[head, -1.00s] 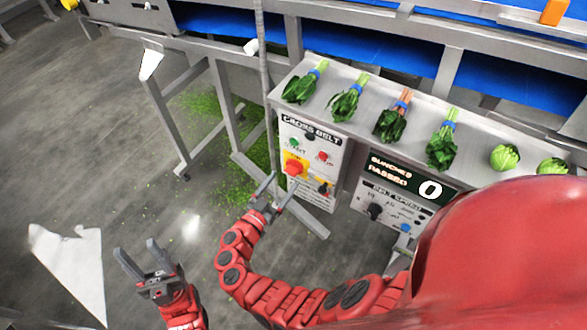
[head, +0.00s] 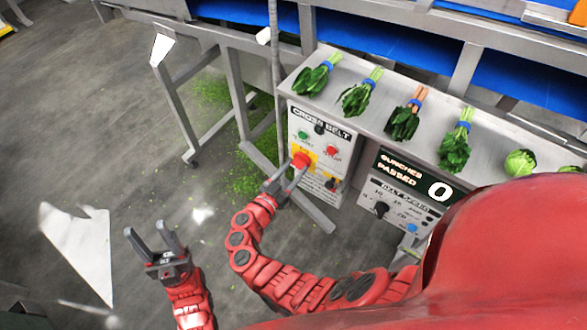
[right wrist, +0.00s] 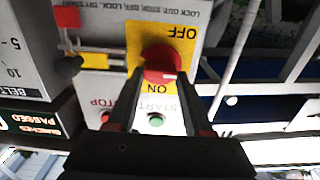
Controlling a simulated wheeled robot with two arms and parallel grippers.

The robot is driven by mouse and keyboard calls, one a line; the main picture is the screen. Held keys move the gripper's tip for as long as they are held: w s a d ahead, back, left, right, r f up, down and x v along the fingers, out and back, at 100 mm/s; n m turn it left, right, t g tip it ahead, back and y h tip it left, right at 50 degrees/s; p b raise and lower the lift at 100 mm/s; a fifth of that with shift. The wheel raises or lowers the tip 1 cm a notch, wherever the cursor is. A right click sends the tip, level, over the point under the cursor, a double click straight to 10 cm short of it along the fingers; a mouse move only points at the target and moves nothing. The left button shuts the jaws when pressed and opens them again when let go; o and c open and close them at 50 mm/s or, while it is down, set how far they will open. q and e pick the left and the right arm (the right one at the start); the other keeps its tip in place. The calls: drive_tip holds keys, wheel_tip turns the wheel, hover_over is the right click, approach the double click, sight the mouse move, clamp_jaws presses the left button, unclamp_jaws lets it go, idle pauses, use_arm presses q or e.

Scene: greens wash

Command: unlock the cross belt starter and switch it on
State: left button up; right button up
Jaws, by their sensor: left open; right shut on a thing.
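The CROSS BELT starter box (head: 319,122) has a green START button (head: 303,135), a red STOP button (head: 332,150) and a red rotary knob (head: 300,160) on a yellow plate marked OFF and ON. In the right wrist view the knob (right wrist: 160,58) sits between the fingertips of my right gripper (right wrist: 158,82), which is shut on it. I cannot tell which way the knob points. A red piece (right wrist: 67,17) and a dark round part (right wrist: 69,66) are beside the plate; whether either is a lock is unclear. My left gripper (head: 155,243) is open and empty over the floor.
A BELT SPEED panel (head: 395,205) and a counter display reading 0 (head: 415,178) are right of the starter. Several green bunches (head: 357,95) lie on the steel shelf (head: 432,113) above. Frame legs (head: 240,100) stand left. The floor at left is mostly open.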

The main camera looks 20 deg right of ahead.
drive_tip(key=shift+f+m, duration=0.1)
drive_tip(key=shift+m, duration=0.3)
clamp_jaws()
drive_tip(key=shift+s+d+f+m+b, duration=0.1)
drive_tip(key=shift+f+m+b, duration=0.05)
drive_tip(key=shift+m+b, duration=0.75)
drive_tip(key=shift+s+f+m+b, duration=0.1)
drive_tip(key=shift+s+m+b, duration=0.05)
drive_tip(key=shift+m+b, duration=8.15)
drive_tip(key=shift+n+b, duration=0.5)
drive_tip(key=shift+b, duration=0.1)
drive_tip(key=o, duration=1.2)
unclamp_jaws()
drive_tip(key=shift+o, duration=0.2)
